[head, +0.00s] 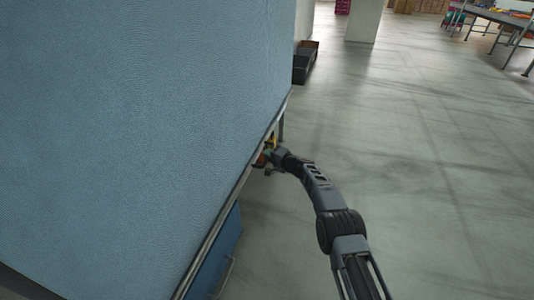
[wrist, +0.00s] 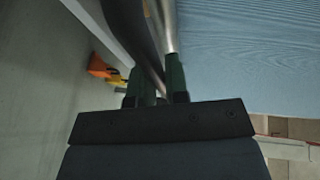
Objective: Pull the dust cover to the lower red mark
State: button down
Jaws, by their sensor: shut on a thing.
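The dust cover (head: 130,120) is a large blue textured sheet filling the left of the head view. It also shows at the upper right of the wrist view (wrist: 250,50). A grey bar (head: 222,211) runs along its lower edge. My gripper (head: 268,158) is at the far part of this edge in the head view. In the wrist view its green fingers (wrist: 156,82) stand either side of a dark bar and are shut on the cover's edge bar. The grip itself is partly hidden. I cannot make out the lower red mark with certainty.
A blue panel (head: 214,258) with a handle lies below the cover's edge. Orange (wrist: 98,66) and yellow (wrist: 118,80) parts are left of the fingers in the wrist view. Dark boxes (head: 304,64) stand beyond. The floor (head: 440,170) to the right is clear.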

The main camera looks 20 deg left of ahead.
jog(key=shift+s+a, duration=0.15)
jog(key=c, duration=1.4)
grip_release()
jog(key=shift+a, duration=0.1)
jog(key=shift+o, duration=1.3)
jog(key=shift+d, duration=0.2)
jog(key=shift+w, duration=0.2)
jog(key=p+v, duration=0.7)
jog(key=v, duration=0.7)
